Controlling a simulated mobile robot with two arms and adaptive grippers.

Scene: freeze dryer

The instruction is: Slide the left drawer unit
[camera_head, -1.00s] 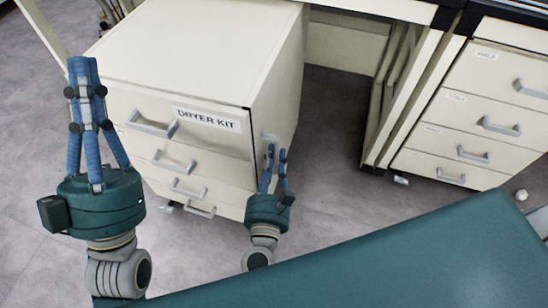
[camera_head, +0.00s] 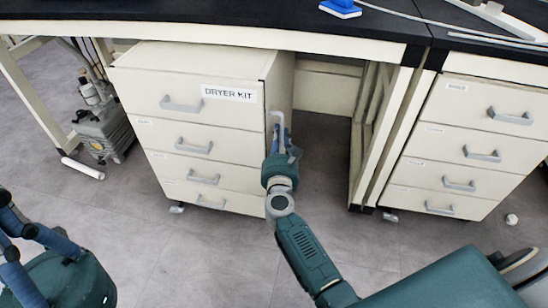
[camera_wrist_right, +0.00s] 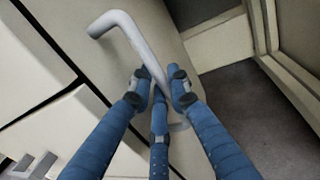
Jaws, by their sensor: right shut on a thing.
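The left drawer unit (camera_head: 215,125) is a cream cabinet labelled DRYER KIT, with several grey-handled drawers, all shut. It stands mostly under the black bench, with a strip of its top showing in front. A grey bar handle (camera_wrist_right: 118,22) is on its right side wall. My right gripper (camera_head: 279,138) is at that side wall. In the right wrist view its blue fingers (camera_wrist_right: 160,85) are closed around the handle bar. My left gripper (camera_head: 30,240) is at the lower left corner, away from the unit, its fingers partly cut off by the frame.
The bench (camera_head: 220,32) spans the back. A second drawer unit (camera_head: 455,150) stands at right, beyond the bench leg frame (camera_head: 375,135). A grey pump (camera_head: 105,132) sits on the floor left of the unit. Floor in front is clear.

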